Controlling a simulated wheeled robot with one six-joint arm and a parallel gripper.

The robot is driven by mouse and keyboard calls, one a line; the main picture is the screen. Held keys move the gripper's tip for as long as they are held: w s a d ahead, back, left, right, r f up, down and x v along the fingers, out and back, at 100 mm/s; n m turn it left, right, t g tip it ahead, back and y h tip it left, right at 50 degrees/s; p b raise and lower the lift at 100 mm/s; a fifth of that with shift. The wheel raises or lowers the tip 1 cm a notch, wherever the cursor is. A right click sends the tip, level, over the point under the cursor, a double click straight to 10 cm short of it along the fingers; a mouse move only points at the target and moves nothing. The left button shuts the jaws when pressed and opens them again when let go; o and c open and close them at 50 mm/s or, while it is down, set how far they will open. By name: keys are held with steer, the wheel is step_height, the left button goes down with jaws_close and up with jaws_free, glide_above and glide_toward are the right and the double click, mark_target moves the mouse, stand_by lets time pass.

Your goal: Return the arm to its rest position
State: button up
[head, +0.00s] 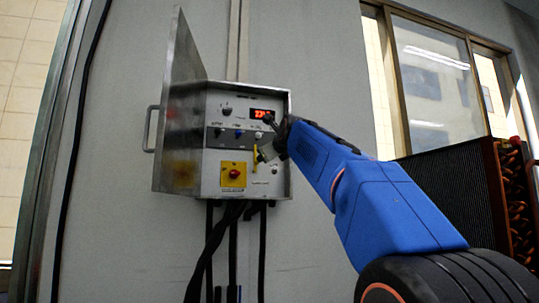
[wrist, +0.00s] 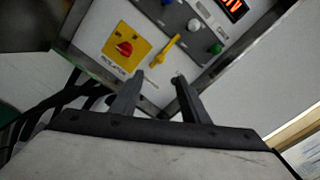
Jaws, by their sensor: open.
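My blue arm reaches in from the right in the head view, with my gripper (head: 262,138) in front of the right part of the control box (head: 212,165). In the wrist view my gripper (wrist: 158,76) is open, its two dark fingers apart with nothing between them. A yellow lever (wrist: 165,50) lies just beyond the fingertips, apart from them as far as I can tell. A red knob on a yellow plate (wrist: 124,47) is left of it. The lit red display (head: 262,114) shows at the box's upper right, its digits partly unreadable.
The box's metal door (head: 178,115) stands open to the left, with a handle on its outer side. Black cables (head: 232,240) hang below the box. A radiator-like unit with copper tubes (head: 460,185) stands at the right, behind my arm.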

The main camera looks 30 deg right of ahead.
steer(key=shift+s+a, duration=0.15)
steer(key=shift+s, duration=0.3)
steer(key=s+a+f+n+g+y, duration=0.15)
steer(key=s+a+f+n, duration=0.3)
steer(key=f, duration=0.65)
steer(key=s+a+f+n+g+y, duration=0.1)
steer(key=s+a+f+n+g, duration=0.35)
steer(key=f, duration=0.65)
steer(key=s+a+f+n+y, duration=0.15)
steer(key=a+f+n, duration=0.45)
steer(key=f, duration=0.6)
steer(key=s+a+f+n+g, duration=0.2)
steer(key=s+f+n, duration=0.4)
steer(key=f, duration=0.5)
steer(key=s+a+f+n+g, duration=0.2)
steer(key=s+f+n, duration=0.3)
steer(key=s+f, duration=0.5)
steer(key=s+a+f+n+g+y, duration=0.1)
steer(key=s+f+n, duration=0.5)
steer(key=f, duration=0.8)
steer(key=s+a+g, duration=0.1)
steer(key=s, duration=0.2)
steer(key=shift+f+n+g, duration=0.15)
steer(key=shift+n+g, duration=0.15)
